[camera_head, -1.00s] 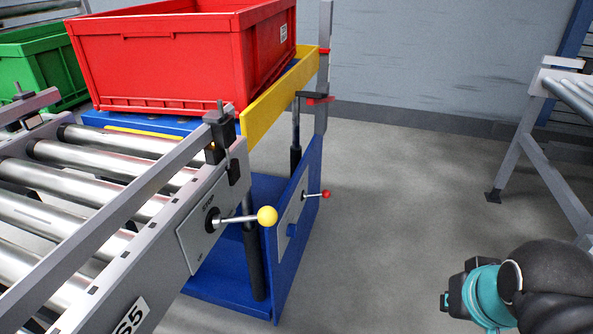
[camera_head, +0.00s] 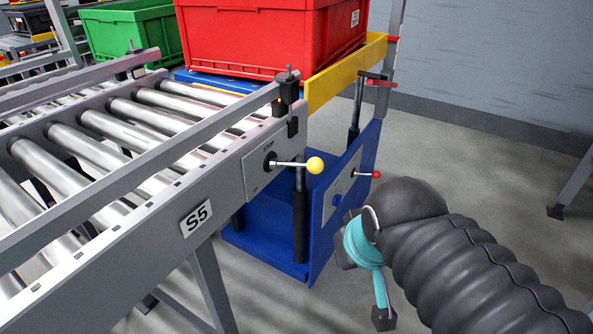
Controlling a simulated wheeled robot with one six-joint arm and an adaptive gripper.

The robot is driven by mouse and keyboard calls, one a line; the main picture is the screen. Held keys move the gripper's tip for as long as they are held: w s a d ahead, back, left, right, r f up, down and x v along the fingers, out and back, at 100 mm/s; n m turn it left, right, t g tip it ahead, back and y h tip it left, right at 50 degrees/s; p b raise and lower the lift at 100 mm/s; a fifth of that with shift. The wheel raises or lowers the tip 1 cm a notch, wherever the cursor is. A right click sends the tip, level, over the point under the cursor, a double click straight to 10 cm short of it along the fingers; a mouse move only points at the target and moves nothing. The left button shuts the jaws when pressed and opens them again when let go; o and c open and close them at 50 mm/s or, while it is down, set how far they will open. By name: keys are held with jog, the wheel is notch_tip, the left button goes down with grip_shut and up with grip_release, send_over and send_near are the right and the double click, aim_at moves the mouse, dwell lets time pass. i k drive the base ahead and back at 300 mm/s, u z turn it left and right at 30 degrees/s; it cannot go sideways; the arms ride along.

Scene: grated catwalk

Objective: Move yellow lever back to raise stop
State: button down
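The yellow lever (camera_head: 315,165) is a yellow ball on a short metal rod. It sticks out to the right from a grey plate marked STOP (camera_head: 268,160) on the side of the roller conveyor (camera_head: 120,235). My gripper (camera_head: 383,318) is at the lower right, pointing down, below and to the right of the lever and apart from it. My dark arm and teal wrist band partly hide it, and its fingers are not clear enough to tell open from shut.
A blue lift table (camera_head: 265,240) with a red-knobbed lever (camera_head: 375,174) stands at the conveyor's end. A red crate (camera_head: 265,40) rests on its top. A green crate (camera_head: 130,32) is behind. Clear floor lies right of the lift table.

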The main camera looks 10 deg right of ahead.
aim_at(314, 165)
jog(key=u, duration=1.35)
jog(key=k, duration=0.55)
jog(key=z, duration=0.95)
